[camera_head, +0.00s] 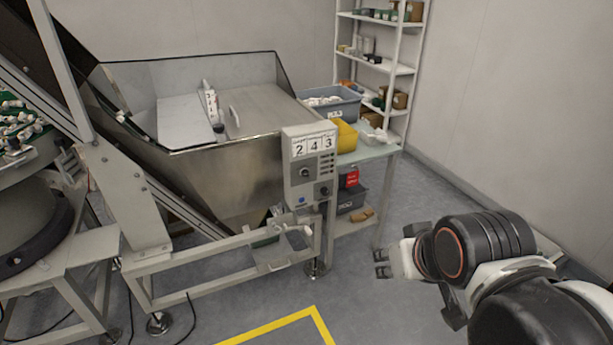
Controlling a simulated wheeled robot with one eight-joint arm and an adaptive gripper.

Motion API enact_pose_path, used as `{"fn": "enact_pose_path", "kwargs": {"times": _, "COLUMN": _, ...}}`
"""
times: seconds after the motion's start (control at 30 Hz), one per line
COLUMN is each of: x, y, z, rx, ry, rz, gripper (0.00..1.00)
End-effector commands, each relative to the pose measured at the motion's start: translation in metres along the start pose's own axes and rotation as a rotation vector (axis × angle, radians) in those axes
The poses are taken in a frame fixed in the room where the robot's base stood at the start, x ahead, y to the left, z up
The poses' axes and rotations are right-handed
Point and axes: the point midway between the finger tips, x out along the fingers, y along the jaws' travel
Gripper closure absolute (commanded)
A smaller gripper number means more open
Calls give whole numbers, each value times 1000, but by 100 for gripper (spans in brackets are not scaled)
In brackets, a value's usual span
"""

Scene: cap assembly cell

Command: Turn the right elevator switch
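A grey control box (307,165) is fixed to the front right corner of the steel hopper. It has a label panel with the digits 2 4 3, a dark round knob (305,172) at mid-height and another dark knob (324,190) lower right. A small blue mark sits at its lower left. The knob positions are too small to read. My gripper (381,264) is to the right of the box and lower in the picture, apart from it. Its two dark fingertips point left with a gap between them, and nothing shows between them.
The steel hopper (230,180) and its inclined conveyor fill the left. Behind the box is a side table (375,153) with a grey bin (335,103) and a yellow bin (345,136). A white shelf (385,68) stands at the back. Open floor lies in front.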

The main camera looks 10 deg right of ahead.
Motion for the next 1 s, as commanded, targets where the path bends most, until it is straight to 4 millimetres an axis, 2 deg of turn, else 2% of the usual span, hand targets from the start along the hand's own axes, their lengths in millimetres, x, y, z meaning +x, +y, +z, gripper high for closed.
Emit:
{"fn": "enact_pose_path", "kwargs": {"times": 0.17, "x": 12, "y": 1, "z": -44, "rx": -54, "ry": 46, "rz": 16, "gripper": 72}}
{"fn": "enact_pose_path", "kwargs": {"times": 0.47, "x": 56, "y": 0, "z": -132, "rx": -185, "ry": 152, "rz": 56, "gripper": 72}}
{"fn": "enact_pose_path", "kwargs": {"times": 0.7, "x": 104, "y": -7, "z": -191, "rx": -289, "ry": 237, "rz": 88, "gripper": 72}}
{"fn": "enact_pose_path", "kwargs": {"times": 1.0, "x": 175, "y": -22, "z": -246, "rx": -424, "ry": 343, "rz": 130, "gripper": 72}}
